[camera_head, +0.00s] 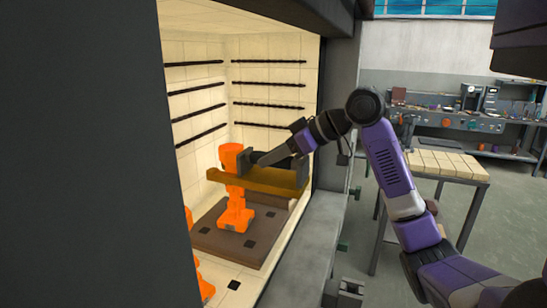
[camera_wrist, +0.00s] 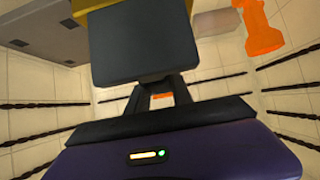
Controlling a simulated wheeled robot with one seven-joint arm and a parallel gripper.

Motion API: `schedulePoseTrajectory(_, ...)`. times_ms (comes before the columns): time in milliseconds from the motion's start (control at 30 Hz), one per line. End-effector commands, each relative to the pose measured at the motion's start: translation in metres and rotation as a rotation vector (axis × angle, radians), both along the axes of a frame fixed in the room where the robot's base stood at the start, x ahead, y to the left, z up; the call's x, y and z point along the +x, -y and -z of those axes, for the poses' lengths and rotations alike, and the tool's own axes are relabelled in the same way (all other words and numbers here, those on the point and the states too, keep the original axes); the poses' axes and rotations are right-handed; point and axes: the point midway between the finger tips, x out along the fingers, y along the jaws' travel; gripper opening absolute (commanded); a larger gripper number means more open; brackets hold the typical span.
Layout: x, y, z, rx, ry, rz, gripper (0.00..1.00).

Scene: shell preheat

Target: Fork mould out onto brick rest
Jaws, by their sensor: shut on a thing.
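My gripper (camera_head: 257,156) is inside the open kiln, shut on a dark block joined to a brown-gold bar, which I take to be the fork (camera_head: 268,181). In the wrist view the dark block (camera_wrist: 145,50) fills the space ahead of the fingers. A glowing orange upright piece (camera_head: 234,217), perhaps the mould, rises behind the bar, which hides its middle. I cannot tell whether the bar touches it. An orange piece also shows at the wrist view's top right (camera_wrist: 258,28). The brick rest, a cream-brick-topped stand (camera_head: 440,164), is outside at the right.
The kiln's pale walls (camera_head: 205,100) carry dark heating rods close around my gripper. A brown slab (camera_head: 225,245) lies on the kiln floor. More orange (camera_head: 206,288) shows at lower left, partly hidden by the dark kiln front (camera_head: 80,150). A workbench (camera_head: 460,122) stands at the back; grey floor is open.

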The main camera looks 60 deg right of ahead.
Motion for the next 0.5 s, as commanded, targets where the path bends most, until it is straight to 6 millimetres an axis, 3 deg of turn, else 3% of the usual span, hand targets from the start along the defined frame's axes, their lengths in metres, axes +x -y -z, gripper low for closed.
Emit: schedulePoseTrajectory(500, 0.0, 0.0, -0.014, -0.001, 0.001, -0.001, 0.0)
